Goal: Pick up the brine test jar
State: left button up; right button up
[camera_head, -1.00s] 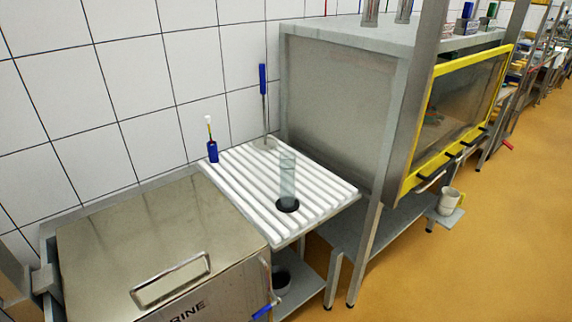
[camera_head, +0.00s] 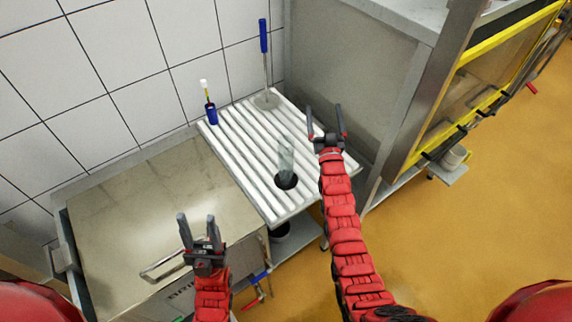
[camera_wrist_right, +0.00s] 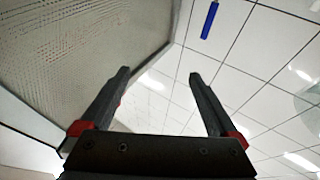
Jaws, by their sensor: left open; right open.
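The brine test jar, a clear glass cylinder (camera_head: 286,158), stands upright on the white slatted drain board (camera_head: 238,176), at a dark round spot near its front right edge. My right gripper (camera_head: 326,118) is open and empty, beyond and to the right of the jar, apart from it. In the right wrist view my open right fingers (camera_wrist_right: 158,76) have nothing between them; a faint pale shape at the right edge is too unclear to name. My left gripper (camera_head: 197,222) is open and empty over the steel brine tank (camera_head: 140,205).
A blue-handled long tool (camera_head: 264,38) stands at the back of the board; its handle (camera_wrist_right: 210,20) shows in the right wrist view. A small blue bottle (camera_head: 210,112) stands at the back left. A grey cabinet wall (camera_head: 340,75) rises close behind my right gripper.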

jog(key=w+a+f+g, duration=0.3)
jog(key=w+a+g, duration=0.15)
jog(key=w, duration=0.55)
jog(key=n+g+h, duration=0.2)
jog(key=g, duration=1.5)
send_near(287, 136)
jog(key=f+b, duration=0.2)
jog(key=s+f+b, duration=0.1)
jog(key=f+b, duration=0.4)
jog(key=f, duration=0.1)
jog(key=shift+s, duration=0.35)
jog(key=shift+d+f, duration=0.1)
jog(key=shift+f, duration=0.8)
jog(key=shift+f+p, duration=0.4)
jog(key=shift+p, duration=0.15)
notch_tip(287, 136, down, 4)
jog(key=shift+s+r+p, duration=0.1)
jog(key=shift+r+p, duration=0.05)
jog(key=shift+p, duration=0.75)
jog(key=shift+f, duration=0.45)
grip_shut()
